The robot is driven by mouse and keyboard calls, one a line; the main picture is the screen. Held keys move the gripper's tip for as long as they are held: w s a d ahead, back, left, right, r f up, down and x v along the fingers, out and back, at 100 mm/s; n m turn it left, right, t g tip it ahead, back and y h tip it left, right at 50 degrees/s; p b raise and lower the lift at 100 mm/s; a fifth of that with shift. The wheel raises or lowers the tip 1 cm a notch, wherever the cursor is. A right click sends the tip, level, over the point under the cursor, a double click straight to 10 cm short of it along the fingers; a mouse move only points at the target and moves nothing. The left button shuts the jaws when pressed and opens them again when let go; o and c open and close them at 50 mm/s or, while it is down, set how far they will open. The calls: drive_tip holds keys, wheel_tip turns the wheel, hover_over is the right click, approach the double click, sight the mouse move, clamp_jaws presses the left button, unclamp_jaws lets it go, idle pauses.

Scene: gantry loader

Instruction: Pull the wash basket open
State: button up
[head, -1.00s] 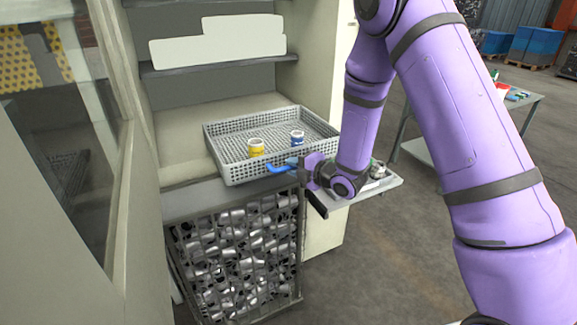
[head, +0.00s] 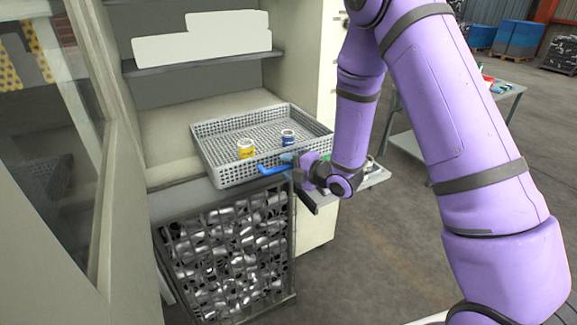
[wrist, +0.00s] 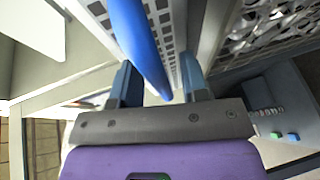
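The wash basket, a grey perforated tray (head: 218,170), sits at the front of the cabinet's open bay, its front edge at the bay's lip. A blue handle (head: 272,170) is on its front side. A yellow jar (head: 245,149) and a blue jar (head: 288,138) stand upright in it. My gripper (head: 291,165) is at the right end of the handle. In the wrist view the blue handle (wrist: 140,40) passes between my spread fingers (wrist: 158,75), with gaps visible beside it. Firm contact cannot be told. The basket's perforated wall (wrist: 167,25) shows just beyond.
A mesh crate full of metal parts (head: 225,255) is below the bay. A glazed door (head: 60,130) stands at the left. A small side shelf (head: 360,180) lies behind my gripper. A table (head: 500,100) is at the back right. The floor at right is clear.

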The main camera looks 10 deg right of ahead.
drive_tip(key=v, duration=1)
drive_tip(key=shift+s+d, duration=0.25)
drive_tip(key=shift+s, duration=0.05)
